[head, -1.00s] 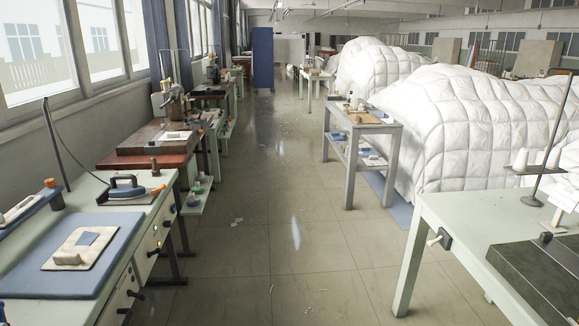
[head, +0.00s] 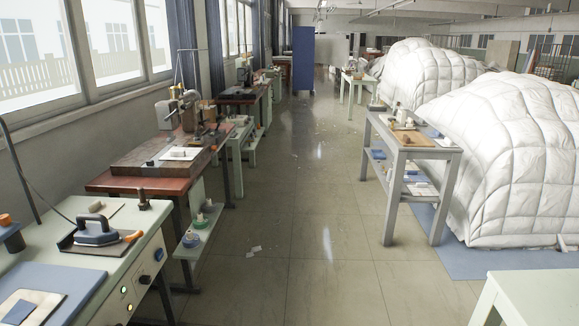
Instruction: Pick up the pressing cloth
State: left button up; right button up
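A pale cream, cloth-like piece (head: 45,298) lies on the blue pressing mat (head: 70,282) at the bottom left of the head view, cut off by the frame edge. A small blue patch (head: 18,311) lies on it. It may be the pressing cloth, but I cannot tell for sure. A small beige flat piece (head: 100,208) lies behind the iron. Neither of my grippers shows in the view.
Benches with machines line the left wall, with a low shelf (head: 200,235) jutting out. A grey trolley (head: 418,150) and large white duvet heaps (head: 510,150) stand on the right. A pale table corner (head: 525,295) is at bottom right.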

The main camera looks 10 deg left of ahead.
aim_at(107, 209)
jog(key=i+l+u, duration=0.2)
jog(key=i+u, duration=0.25)
jog(key=i+l+u, duration=0.4)
jog(key=i, duration=0.15)
jog(key=i+l+u, duration=0.45)
